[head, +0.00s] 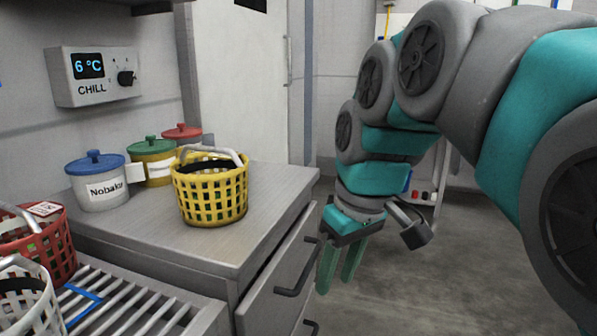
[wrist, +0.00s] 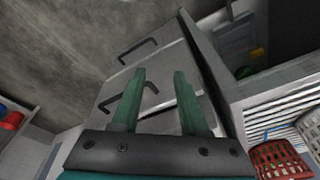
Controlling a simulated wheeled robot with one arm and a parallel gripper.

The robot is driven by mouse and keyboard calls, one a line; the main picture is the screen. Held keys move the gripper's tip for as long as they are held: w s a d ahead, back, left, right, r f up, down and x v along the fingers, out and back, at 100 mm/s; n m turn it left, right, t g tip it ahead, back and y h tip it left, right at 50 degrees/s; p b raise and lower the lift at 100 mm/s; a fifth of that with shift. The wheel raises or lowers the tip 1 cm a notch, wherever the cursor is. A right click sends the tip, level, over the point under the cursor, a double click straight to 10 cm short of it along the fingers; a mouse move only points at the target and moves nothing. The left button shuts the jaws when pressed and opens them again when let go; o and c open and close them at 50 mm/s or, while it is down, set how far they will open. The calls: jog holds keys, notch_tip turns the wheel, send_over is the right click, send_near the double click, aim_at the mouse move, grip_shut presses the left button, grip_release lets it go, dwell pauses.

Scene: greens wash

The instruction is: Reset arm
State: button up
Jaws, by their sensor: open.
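My arm is grey and teal and fills the right side of the head view. My gripper (head: 340,262) hangs beside the drawer unit, over the floor, with its green fingers pointing down. The wrist view shows the two fingers of my gripper (wrist: 159,75) apart with nothing between them. Behind them are the grey drawer fronts with dark handles (head: 296,266). I cannot tell whether the fingers touch the drawer unit.
A yellow basket (head: 210,195) stands on the steel counter (head: 262,182). Several lidded jars, including a blue-lidded one (head: 100,185), stand behind it. A red basket (head: 52,250) and a white basket (head: 25,300) are at the lower left by a rack (head: 125,303). Floor (head: 440,270) at right is clear.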

jog(key=s+d+f+m+g+h, duration=0.1)
jog(key=s+d+f+m, duration=0.2)
jog(key=s+f, duration=0.6)
jog(key=s+d+f+m+g, duration=0.2)
jog(key=s+d+f+m, duration=0.2)
jog(key=s+f, duration=0.6)
notch_tip(320, 180, down, 2)
jog(key=shift+d+f+h, duration=0.1)
jog(key=shift+d+h, duration=0.3)
jog(key=shift+d, duration=0.75)
